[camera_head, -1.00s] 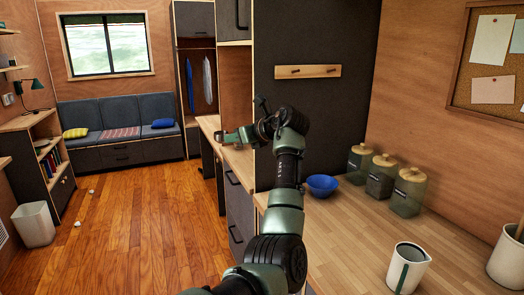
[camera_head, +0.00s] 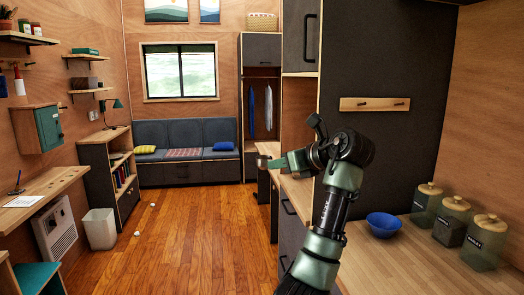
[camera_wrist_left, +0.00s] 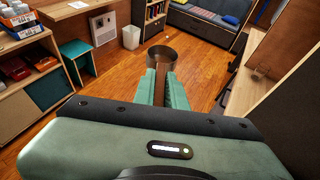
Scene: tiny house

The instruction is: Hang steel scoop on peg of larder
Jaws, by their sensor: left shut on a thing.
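The steel scoop (camera_wrist_left: 161,57) shows in the left wrist view as a round, open metal cup just past my fingertips. My left gripper (camera_wrist_left: 166,84) is shut on it. In the head view, my left gripper (camera_head: 274,163) points left, in front of the counter; the scoop is hard to make out there. The larder (camera_head: 385,160) is the tall dark panel right of my arm. A pale wooden rail with two dark pegs (camera_head: 375,104) is fixed on its side, above and right of the gripper. My right gripper is out of view.
A blue bowl (camera_head: 384,225) and glass jars with wooden lids (camera_head: 451,218) stand on the wooden counter (camera_head: 395,270) below the rail. The wood floor (camera_head: 185,235) to the left is largely open, with a white bin (camera_head: 100,229) beside the shelf.

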